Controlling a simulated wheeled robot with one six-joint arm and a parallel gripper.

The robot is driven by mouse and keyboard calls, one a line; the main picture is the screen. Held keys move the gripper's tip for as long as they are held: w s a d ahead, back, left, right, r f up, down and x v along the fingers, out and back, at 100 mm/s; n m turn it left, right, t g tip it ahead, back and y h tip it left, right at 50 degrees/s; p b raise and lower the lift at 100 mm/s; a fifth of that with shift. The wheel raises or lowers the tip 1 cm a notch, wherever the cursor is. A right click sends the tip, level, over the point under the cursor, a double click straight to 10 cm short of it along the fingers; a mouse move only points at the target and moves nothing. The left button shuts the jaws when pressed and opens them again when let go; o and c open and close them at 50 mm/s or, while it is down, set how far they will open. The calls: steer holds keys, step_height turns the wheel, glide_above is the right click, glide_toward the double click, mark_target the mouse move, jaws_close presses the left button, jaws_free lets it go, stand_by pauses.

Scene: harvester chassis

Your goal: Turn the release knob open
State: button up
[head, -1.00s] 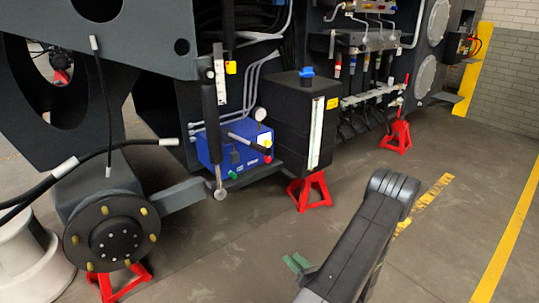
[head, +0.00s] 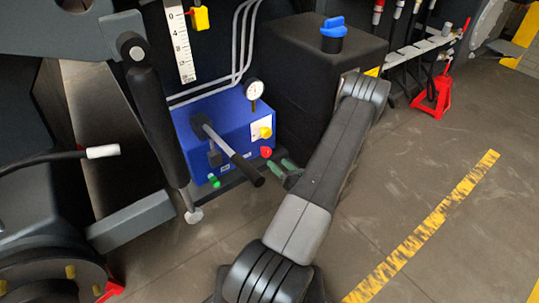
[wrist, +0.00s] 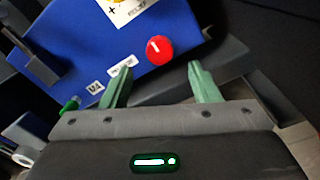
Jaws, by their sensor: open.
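The blue pump box (head: 235,115) carries a yellow knob (head: 265,132) on a white plate, a red round knob (head: 266,152) below it and a green knob (head: 214,181) at its lower left. No readable label tells which is the release knob. In the wrist view the red knob (wrist: 159,50) is just ahead of the fingertips, slightly left of centre. The white plate (wrist: 125,10) is cut off at the top edge there. My gripper (head: 288,172), with green fingers, is open and empty, low and right of the red knob. It also shows in the wrist view (wrist: 160,72).
A black-gripped lever (head: 230,150) sticks out from the box front, left of my gripper. A gauge (head: 253,89) stands on the box. A black tank (head: 318,70) with a blue cap is behind my arm. A black cylinder (head: 158,115) stands left.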

mark_target(268, 154)
steer(key=x, duration=0.6)
steer(key=shift+w+a, duration=0.15)
steer(key=shift+w, duration=0.1)
steer(key=shift+b, duration=0.3)
steer(key=c, duration=1)
